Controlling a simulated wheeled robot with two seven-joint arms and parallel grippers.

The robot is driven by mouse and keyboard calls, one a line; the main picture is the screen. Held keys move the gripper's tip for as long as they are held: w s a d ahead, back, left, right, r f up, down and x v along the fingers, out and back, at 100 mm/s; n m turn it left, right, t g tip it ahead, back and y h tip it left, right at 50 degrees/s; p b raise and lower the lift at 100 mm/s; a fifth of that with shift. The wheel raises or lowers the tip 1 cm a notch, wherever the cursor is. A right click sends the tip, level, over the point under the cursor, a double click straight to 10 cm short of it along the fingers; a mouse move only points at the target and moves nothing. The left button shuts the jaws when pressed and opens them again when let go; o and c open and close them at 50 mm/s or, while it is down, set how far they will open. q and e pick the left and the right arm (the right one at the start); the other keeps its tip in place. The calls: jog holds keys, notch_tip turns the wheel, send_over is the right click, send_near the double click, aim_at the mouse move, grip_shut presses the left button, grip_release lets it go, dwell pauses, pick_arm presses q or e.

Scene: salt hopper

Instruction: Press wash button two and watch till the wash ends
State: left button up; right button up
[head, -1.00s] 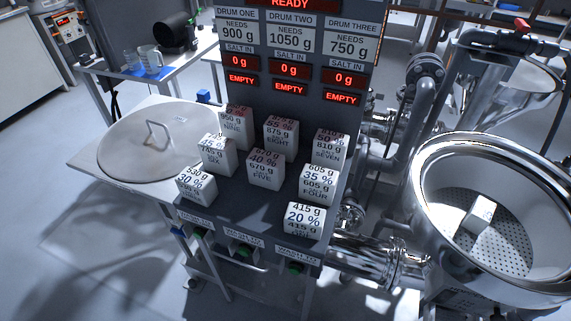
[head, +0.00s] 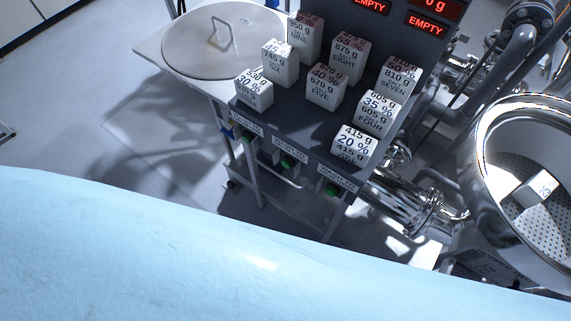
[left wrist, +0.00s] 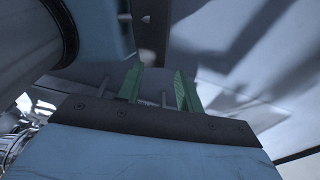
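Three green wash buttons sit under the front edge of the dark stand in the head view: a left one (head: 250,137), a middle one (head: 288,162) and a right one (head: 331,190). A small label plate is above each; the middle label plate (head: 291,150) is too blurred to read surely. A display (head: 427,23) at the top edge reads EMPTY; the upper displays are cut off. My left gripper (left wrist: 160,88) shows in the left wrist view with its green fingers apart and nothing seen between them. Neither gripper shows in the head view.
Several white labelled blocks, such as the 20 % one (head: 354,144), stand on the dark stand (head: 300,115). A round lid (head: 195,50) lies at the left. A steel drum (head: 480,165) at the right holds a white block (head: 540,188). My pale blue body part covers the bottom.

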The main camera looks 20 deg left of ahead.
pick_arm(q)
grip_shut()
dwell(1.6)
